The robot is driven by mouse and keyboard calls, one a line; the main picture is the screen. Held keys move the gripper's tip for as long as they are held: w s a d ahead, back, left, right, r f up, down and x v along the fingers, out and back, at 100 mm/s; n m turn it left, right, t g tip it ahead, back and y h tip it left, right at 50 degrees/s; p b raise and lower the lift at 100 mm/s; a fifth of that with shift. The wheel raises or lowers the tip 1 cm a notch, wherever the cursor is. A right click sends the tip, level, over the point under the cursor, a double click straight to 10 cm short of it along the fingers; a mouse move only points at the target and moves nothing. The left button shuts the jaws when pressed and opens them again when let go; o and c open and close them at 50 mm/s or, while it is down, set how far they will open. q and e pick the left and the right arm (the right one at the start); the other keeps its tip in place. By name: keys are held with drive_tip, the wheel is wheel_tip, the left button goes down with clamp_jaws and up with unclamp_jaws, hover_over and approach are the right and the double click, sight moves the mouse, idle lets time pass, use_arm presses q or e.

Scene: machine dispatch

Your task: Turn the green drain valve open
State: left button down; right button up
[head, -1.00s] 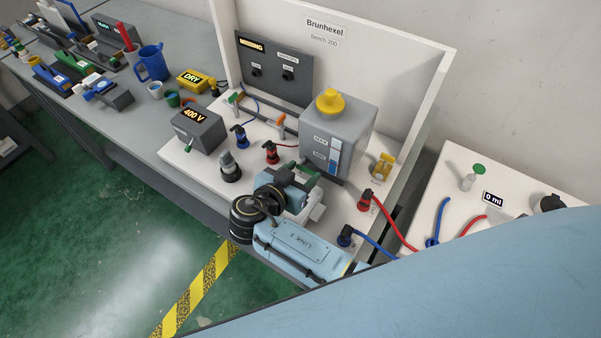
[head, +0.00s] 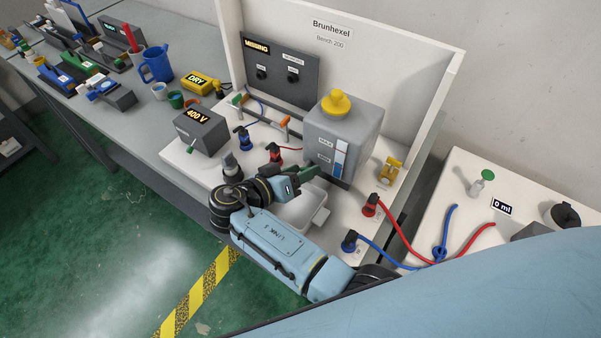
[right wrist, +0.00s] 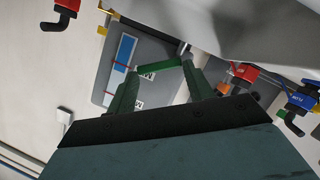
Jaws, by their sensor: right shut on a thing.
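The grey tank (head: 350,125) with a yellow knob on top stands on the white bench, a blue level window on its front. The green drain valve handle (right wrist: 160,67) shows in the right wrist view as a short green bar across the fingertips, in front of the tank. My right gripper (right wrist: 160,70) is shut on it with its green fingers. In the head view my right gripper (head: 306,174) is at the tank's lower front and hides most of the valve. My left gripper is not in view.
A white tray (head: 318,218) sits below the gripper. Red (head: 371,204) and blue (head: 349,240) hose connectors stand to the right. A 400 V box (head: 200,130) and a grey connector (head: 231,166) stand to the left. Bench walls rise behind and right.

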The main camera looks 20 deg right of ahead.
idle(0.4)
drive_tip(key=o, duration=1)
wheel_tip(320, 180, up, 10)
drive_tip(key=shift+r, duration=0.1)
